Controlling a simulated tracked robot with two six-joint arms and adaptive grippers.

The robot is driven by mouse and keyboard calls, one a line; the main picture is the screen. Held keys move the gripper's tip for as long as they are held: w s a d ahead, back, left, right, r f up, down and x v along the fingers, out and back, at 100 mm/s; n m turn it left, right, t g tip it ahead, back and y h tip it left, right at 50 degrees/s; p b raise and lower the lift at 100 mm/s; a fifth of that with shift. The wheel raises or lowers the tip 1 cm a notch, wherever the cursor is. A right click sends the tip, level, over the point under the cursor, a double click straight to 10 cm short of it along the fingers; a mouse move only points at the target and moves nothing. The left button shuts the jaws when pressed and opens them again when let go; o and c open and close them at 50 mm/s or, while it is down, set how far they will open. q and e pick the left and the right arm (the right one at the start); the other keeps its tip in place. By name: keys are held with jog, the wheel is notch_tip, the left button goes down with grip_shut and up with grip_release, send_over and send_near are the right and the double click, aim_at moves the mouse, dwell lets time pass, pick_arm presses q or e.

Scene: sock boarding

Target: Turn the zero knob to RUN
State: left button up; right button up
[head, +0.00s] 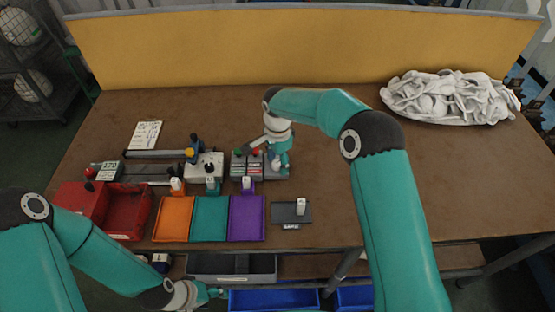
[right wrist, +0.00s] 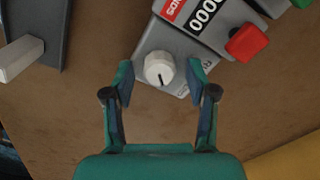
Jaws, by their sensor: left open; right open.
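The zero knob (right wrist: 159,69) is a white round dial with a dark pointer line, on a grey box (right wrist: 150,42) in the right wrist view. The line points toward the bottom of that picture. My right gripper (head: 281,168) is open over the grey counter unit, with one finger on each side of the knob and visible gaps between. A finger partly covers the lettering beside the knob, so I cannot read it. My left gripper (head: 217,293) is open, low in front of the table's front edge, away from the knob.
Beside the knob are a counter display (right wrist: 207,16) and a red button (right wrist: 246,42). Orange (head: 173,219), teal (head: 209,220) and purple (head: 246,219) trays stand in front. A white sock pile (head: 450,97) lies back right.

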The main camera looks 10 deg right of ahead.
grip_shut()
dwell(0.3)
jog(key=n+b, duration=0.1)
jog(key=n, duration=0.2)
jog(key=shift+w, duration=0.1)
jog(key=n+b, duration=0.1)
jog(key=n, duration=0.3)
jog(key=shift+a, duration=0.1)
jog(key=n, duration=0.5)
jog(key=shift+w+a+r+n+b, duration=0.1)
jog(key=shift+n+b, duration=0.25)
jog(key=shift+n, duration=0.05)
jog(key=n, duration=0.5)
